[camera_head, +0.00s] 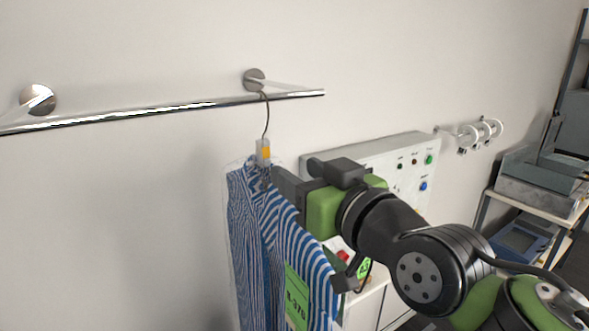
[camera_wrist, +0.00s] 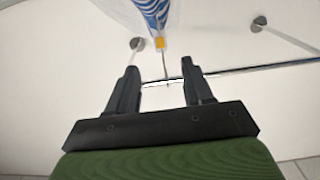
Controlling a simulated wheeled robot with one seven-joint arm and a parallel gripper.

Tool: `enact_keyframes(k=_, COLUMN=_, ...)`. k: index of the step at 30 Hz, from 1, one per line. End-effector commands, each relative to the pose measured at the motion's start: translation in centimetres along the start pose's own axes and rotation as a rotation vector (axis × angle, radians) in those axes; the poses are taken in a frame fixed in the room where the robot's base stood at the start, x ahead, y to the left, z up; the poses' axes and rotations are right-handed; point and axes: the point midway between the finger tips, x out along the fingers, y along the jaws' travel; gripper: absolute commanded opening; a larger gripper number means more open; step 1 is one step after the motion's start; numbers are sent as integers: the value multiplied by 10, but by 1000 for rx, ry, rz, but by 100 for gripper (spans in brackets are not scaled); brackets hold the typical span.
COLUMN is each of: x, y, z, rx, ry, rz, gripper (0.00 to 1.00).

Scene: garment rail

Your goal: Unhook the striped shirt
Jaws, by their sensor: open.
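The blue-and-white striped shirt (camera_head: 275,245), in a clear cover with a green tag (camera_head: 297,298), hangs from the rail (camera_head: 170,107) by a thin dark hook (camera_head: 266,118). A grey-and-orange piece (camera_head: 264,152) sits at the base of the hook. My gripper (camera_head: 274,178) is at the shirt's collar, just below that piece; its fingertips are partly hidden. In the wrist view my gripper (camera_wrist: 158,70) is open, and the hook (camera_wrist: 165,66) shows between the two fingers. I cannot tell whether they touch it. The shirt (camera_wrist: 152,12) shows at the top there.
The rail is fixed to the wall by round brackets (camera_head: 254,80), and its free end is just right of the hook. A control panel (camera_head: 405,160) is on the wall behind my arm. White rings (camera_head: 482,132) and a shelf with trays (camera_head: 540,185) are at right.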

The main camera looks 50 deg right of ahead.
Motion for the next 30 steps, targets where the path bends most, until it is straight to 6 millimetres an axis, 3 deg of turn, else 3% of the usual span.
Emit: enact_keyframes(k=30, x=115, y=0, z=1, rx=1, ry=-3, rz=-1, gripper=51)
